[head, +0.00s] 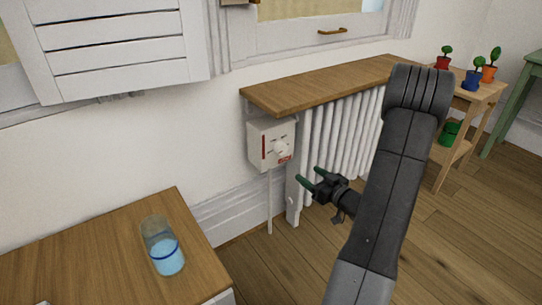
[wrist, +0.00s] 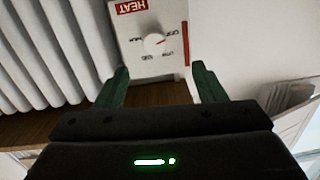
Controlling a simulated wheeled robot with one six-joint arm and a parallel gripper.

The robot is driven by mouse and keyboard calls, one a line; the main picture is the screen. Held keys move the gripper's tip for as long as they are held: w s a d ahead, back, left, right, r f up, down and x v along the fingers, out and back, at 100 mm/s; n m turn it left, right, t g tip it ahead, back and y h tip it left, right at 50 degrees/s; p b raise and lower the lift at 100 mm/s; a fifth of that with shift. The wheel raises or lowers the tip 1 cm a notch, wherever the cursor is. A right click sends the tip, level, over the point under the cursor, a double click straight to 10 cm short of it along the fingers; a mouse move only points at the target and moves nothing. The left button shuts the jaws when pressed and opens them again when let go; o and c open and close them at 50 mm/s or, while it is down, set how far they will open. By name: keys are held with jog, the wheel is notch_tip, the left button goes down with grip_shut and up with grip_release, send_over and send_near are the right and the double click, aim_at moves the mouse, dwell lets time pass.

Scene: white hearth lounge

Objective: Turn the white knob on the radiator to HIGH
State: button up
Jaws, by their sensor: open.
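The white knob (head: 281,146) is on the front of a white control box (head: 259,150) at the radiator's left end. In the wrist view the knob (wrist: 154,43) shows upside down, with small markings around it too blurred to read surely. I cannot tell which marking it points to. My gripper (head: 309,176) is open and empty, its green fingers apart from the box, below and right of the knob in the head view. In the wrist view the fingertips (wrist: 160,68) stand either side of the knob's line, not around it. The white radiator (head: 340,135) runs right, partly hidden by my arm.
A wooden shelf (head: 320,82) juts out above the box and radiator. A wooden cabinet top (head: 110,250) with a glass of blue liquid (head: 163,248) is at lower left. A plant stand (head: 478,95) with small pots is at right. The floor before the radiator is clear.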

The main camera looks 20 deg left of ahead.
aim_at(283, 151)
jog(key=shift+t, duration=0.5)
jog(key=b+x, duration=0.1)
jog(key=x, duration=0.6)
jog(key=b+x, duration=0.1)
jog(key=x, duration=0.6)
jog(key=shift+w+a+r, duration=0.15)
jog(key=shift+w+r, duration=0.05)
jog(key=shift+w, duration=0.2)
jog(key=c, duration=1)
